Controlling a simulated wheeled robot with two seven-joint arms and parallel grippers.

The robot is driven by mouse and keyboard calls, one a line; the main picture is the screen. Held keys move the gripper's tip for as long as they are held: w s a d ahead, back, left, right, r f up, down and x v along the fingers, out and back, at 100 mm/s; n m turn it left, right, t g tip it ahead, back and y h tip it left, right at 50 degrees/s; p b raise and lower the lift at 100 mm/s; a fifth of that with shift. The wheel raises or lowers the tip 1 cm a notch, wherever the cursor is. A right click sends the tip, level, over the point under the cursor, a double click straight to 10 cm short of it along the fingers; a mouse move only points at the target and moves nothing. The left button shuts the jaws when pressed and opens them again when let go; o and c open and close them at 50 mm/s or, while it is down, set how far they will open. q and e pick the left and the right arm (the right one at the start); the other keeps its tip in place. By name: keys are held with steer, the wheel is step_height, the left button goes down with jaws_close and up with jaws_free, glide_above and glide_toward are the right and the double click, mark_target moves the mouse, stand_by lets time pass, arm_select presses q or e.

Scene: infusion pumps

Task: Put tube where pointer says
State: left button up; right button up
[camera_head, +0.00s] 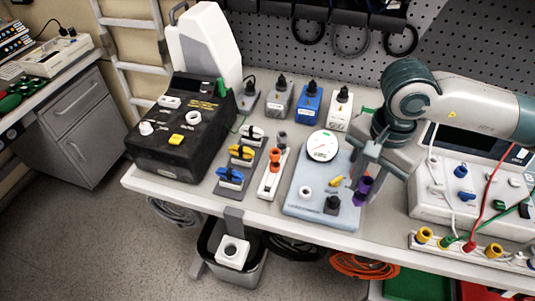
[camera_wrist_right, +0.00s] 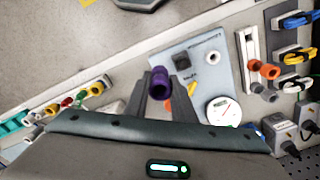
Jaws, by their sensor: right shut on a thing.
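My right gripper (camera_head: 367,178) is shut on a purple tube (camera_head: 363,188), which hangs over the right edge of the pale blue panel (camera_head: 297,211). In the right wrist view the purple tube (camera_wrist_right: 159,78) sits between the fingers of the right gripper (camera_wrist_right: 162,92). A round white dial (camera_head: 322,146) with a thin pointer is at the back of the panel; it also shows in the wrist view (camera_wrist_right: 223,112). The pointer's exact reading is too small to tell. A white ring (camera_head: 305,191), a yellow lever (camera_head: 336,182) and a black knob (camera_head: 331,204) are on the panel. My left gripper is out of view.
Left of the panel, a white holder (camera_head: 265,190) carries an orange-topped piece (camera_head: 275,157). Blue, yellow and white clamps (camera_head: 241,153) and a black device (camera_head: 180,140) stand further left. A white cabled unit (camera_head: 436,205) is close on the right. Several pump boxes (camera_head: 309,103) line the back.

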steer(key=n, duration=0.1)
steer(key=f+n, duration=0.1)
steer(key=n, duration=0.1)
steer(key=d+f+n, duration=0.1)
steer(key=n, duration=0.1)
steer(key=shift+w, duration=0.1)
steer(key=n, duration=0.1)
steer(key=f+n, duration=0.1)
steer(key=n, duration=0.2)
steer(key=shift+d+f, duration=0.25)
steer(key=shift+d, duration=0.15)
